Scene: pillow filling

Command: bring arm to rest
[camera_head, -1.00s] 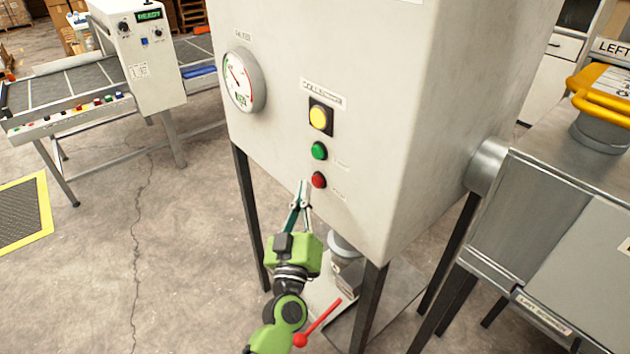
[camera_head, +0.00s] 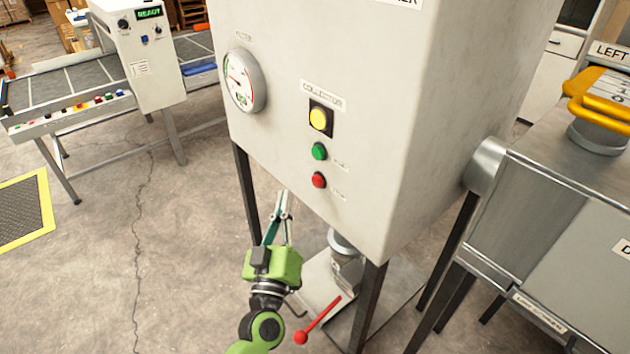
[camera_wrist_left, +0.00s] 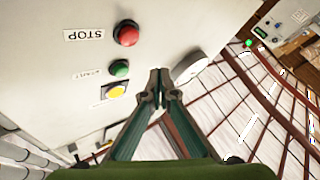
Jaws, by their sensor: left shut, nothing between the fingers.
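My left gripper (camera_head: 283,205) is shut and empty, below and to the left of the collector box (camera_head: 300,60) in the head view. It stands apart from the box's front face. Its closed fingertips (camera_wrist_left: 159,78) also show in the left wrist view, with the box's panel behind them. The panel carries a yellow button (camera_head: 320,119), a green button (camera_head: 319,151) and a red button (camera_head: 319,180). In the left wrist view the red button (camera_wrist_left: 126,33) lies beside a STOP label. My right gripper is not in view.
A round gauge (camera_head: 244,81) sits on the box. A red-handled lever (camera_head: 322,318) stands low beside my left arm. A metal unit with a yellow handle (camera_head: 600,100) is at the right. A conveyor (camera_head: 80,85) with a READY display stands back left. Open floor (camera_head: 150,250) lies to the left.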

